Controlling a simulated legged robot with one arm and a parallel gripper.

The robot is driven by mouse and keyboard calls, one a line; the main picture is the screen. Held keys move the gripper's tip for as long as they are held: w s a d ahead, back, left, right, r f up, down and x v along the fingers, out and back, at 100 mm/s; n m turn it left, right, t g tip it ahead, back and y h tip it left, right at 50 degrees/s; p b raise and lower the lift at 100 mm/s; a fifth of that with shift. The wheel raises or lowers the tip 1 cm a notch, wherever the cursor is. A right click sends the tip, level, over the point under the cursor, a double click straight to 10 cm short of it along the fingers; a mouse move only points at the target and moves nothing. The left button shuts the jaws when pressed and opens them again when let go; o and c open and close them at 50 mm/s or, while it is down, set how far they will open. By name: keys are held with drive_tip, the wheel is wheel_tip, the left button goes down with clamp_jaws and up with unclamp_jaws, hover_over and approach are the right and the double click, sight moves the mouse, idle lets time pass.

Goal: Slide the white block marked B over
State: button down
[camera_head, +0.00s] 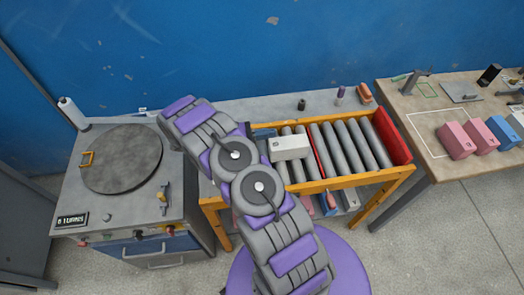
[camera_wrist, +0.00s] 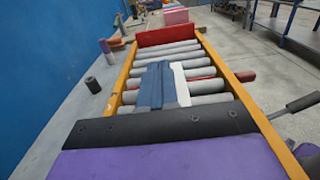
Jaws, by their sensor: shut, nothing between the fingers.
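The white block (camera_head: 291,148) lies on the grey rollers of an orange-framed roller rack, left of a thin red bar. In the wrist view only a white strip of the block (camera_wrist: 181,84) shows, beside and beyond dark blue fingers.
The rack (camera_head: 345,181) ends at a red plate (camera_head: 392,136) on the right, with bare rollers before it. A red bar (camera_head: 322,150) crosses the rollers. A table (camera_head: 425,155) with pink and blue blocks stands right; a machine with a round plate (camera_head: 122,158) stands left.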

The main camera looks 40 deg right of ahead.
drive_tip(key=a+f, duration=0.1)
drive_tip(key=f, duration=0.2)
drive_tip(key=w+f+b, duration=0.1)
drive_tip(key=f, duration=0.2)
drive_tip(key=a+f+b, duration=0.1)
drive_tip(key=f, duration=0.3)
drive_tip(key=shift+w+a, duration=0.15)
drive_tip(key=shift+a, duration=0.15)
drive_tip(key=shift+d, duration=0.4)
drive_tip(key=shift+s+a+r, duration=0.15)
drive_tip(key=shift+s+a, duration=0.05)
drive_tip(key=shift+a, duration=0.1)
drive_tip(key=shift+s+d, duration=0.1)
